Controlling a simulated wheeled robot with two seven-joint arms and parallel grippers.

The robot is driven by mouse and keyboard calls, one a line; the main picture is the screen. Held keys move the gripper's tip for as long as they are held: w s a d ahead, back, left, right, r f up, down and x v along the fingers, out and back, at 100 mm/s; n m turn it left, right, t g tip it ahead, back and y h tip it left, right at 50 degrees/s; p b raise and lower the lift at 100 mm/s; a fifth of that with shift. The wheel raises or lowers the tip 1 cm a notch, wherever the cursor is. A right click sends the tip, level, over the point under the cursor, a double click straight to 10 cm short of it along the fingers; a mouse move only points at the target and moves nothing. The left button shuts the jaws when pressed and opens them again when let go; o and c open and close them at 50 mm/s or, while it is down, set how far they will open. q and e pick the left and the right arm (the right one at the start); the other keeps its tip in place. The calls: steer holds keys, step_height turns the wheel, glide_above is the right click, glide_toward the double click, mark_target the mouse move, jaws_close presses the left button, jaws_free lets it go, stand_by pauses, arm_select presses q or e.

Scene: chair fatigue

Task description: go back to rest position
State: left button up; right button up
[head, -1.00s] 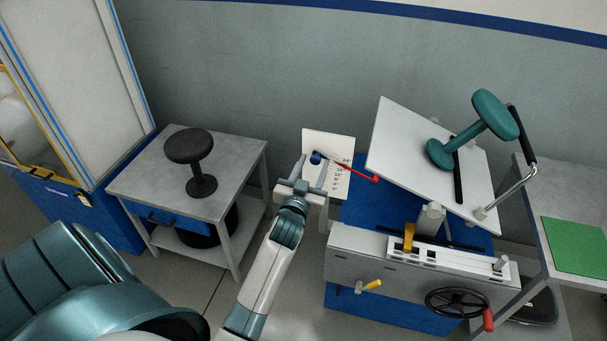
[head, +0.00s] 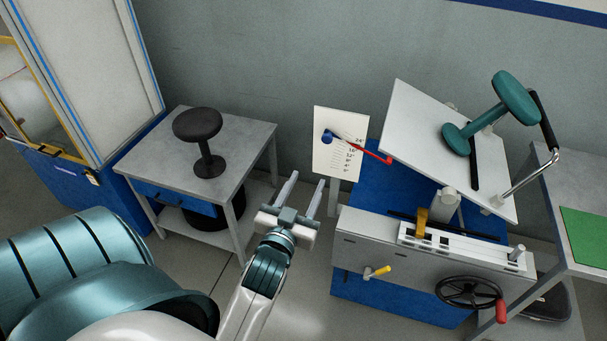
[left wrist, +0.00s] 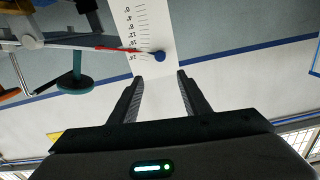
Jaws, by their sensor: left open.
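My left gripper (head: 303,196) is open and empty in the head view, in the gap between the grey side table and the test machine. Its two fingers point up and away, apart from everything. In the left wrist view the spread fingers (left wrist: 160,88) show nothing between them except the wall and the lower part of the scale plate. The white scale plate (head: 325,165) with its blue knob (head: 327,137) and red pointer (head: 375,154) stands beyond the gripper. The knob also shows in the left wrist view (left wrist: 159,57). My right gripper is in neither view.
A black stool (head: 198,126) stands on the grey table (head: 245,140) at left. A handwheel (head: 470,291) and yellow-handled lever (head: 379,270) face me. A green mat (head: 585,236) lies at right.

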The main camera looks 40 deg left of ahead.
arm_select(q)
steer(key=shift+s+d, duration=0.2)
steer(key=shift+s, duration=0.35)
steer(key=shift+f, duration=0.1)
steer(key=s+d+f+m+g+h, duration=0.1)
steer(key=d+f+g+h, duration=0.3)
steer(key=f, duration=1.3)
steer(key=d+f+m+g+h, duration=0.15)
steer(key=d+f, duration=0.35)
steer(key=f, duration=1.1)
steer(key=s+d+f+m+g, duration=0.1)
steer(key=s+d+f+g, duration=0.1)
steer(key=s+f, duration=0.55)
steer(key=s+d+f+m+g, duration=0.15)
steer(key=s+f, duration=0.25)
steer(key=f, duration=0.6)
steer(key=s+a+f+g, duration=0.1)
steer(key=s+f+g, duration=0.1)
steer(key=s+f, duration=0.3)
steer(key=s+a+f+g, duration=0.1)
steer(key=s+f, duration=0.4)
steer(key=s, duration=0.9)
steer(key=s+a+f+g, duration=0.1)
steer(key=s+f+g, duration=0.3)
steer(key=s, duration=0.6)
steer(key=shift+a+f+h, duration=0.2)
steer(key=shift+f+h, duration=0.15)
steer(key=shift+f, duration=0.55)
